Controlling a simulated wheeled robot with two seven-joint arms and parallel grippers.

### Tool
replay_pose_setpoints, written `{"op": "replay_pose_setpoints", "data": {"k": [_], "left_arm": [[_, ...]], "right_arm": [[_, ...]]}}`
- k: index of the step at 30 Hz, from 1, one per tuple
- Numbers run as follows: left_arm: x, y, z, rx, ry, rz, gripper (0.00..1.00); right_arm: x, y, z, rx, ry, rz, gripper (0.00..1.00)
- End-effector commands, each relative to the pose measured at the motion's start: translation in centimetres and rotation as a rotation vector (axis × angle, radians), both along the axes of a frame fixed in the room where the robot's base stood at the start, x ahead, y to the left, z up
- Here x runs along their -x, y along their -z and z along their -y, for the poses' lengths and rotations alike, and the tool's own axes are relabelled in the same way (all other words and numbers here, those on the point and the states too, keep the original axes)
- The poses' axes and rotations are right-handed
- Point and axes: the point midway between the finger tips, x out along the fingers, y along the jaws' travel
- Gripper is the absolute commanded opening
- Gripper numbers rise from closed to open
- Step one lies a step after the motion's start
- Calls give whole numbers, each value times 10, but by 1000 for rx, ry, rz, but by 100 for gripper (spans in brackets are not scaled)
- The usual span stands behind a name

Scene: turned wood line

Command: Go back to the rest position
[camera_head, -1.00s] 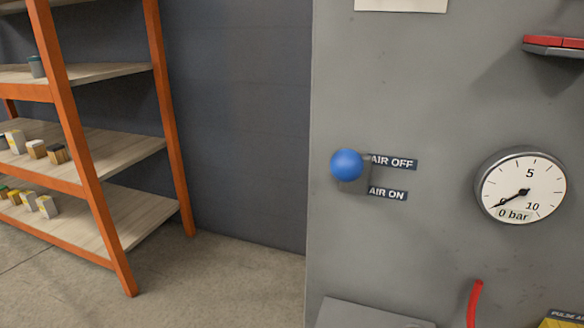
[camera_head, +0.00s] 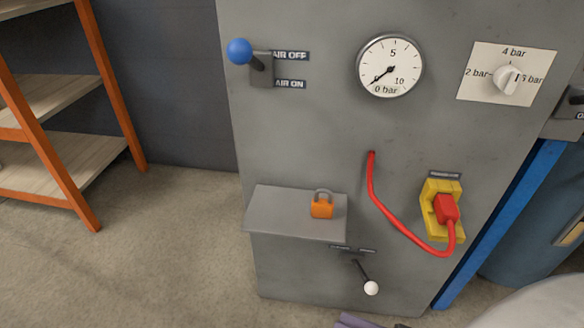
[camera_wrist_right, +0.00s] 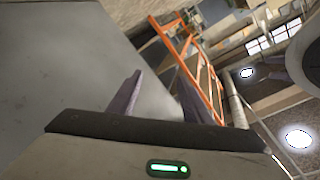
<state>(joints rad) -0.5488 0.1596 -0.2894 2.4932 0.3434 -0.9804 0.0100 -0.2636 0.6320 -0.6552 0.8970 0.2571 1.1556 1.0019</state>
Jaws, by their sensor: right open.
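My right gripper (camera_head: 355,321) only just shows at the bottom edge of the head view, below the grey cabinet (camera_head: 300,130). In the right wrist view its two purple-grey fingers (camera_wrist_right: 160,92) stand apart with nothing seen between them. A grey surface fills the left of that view, behind the fingers. My left gripper is in neither view. On the cabinet, the lever with the blue ball (camera_head: 240,51) sits at the AIR OFF label. The gauge (camera_head: 390,66) needle points near 0 bar.
An orange padlock (camera_head: 321,207) rests on the cabinet's small ledge (camera_head: 280,212). A red cable (camera_head: 393,216) runs to a red plug (camera_head: 446,209) on a yellow socket. A white-knobbed lever (camera_head: 371,287) sticks out below. An orange-framed shelf (camera_head: 110,95) stands left, with clear floor between.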

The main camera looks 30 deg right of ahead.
Motion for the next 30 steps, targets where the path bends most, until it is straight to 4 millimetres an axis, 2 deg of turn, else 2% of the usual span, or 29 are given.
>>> {"op": "replay_pose_setpoints", "data": {"k": [1,6,9,14,16,18,22,30], "left_arm": [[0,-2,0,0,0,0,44],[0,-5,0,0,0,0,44],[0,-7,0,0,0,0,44],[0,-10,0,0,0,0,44],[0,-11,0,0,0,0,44],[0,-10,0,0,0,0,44],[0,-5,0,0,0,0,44],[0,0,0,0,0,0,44]], "right_arm": [[-21,-6,-21,11,28,5,45],[-88,-34,-86,105,96,-28,45],[-117,-64,-120,160,102,-57,45],[-142,-128,-167,257,52,-94,45],[-144,-159,-182,303,15,-102,45],[-135,-179,-197,347,-30,-113,45],[-106,-201,-217,424,-101,-132,45],[-57,-238,-228,549,-203,-150,45]]}}
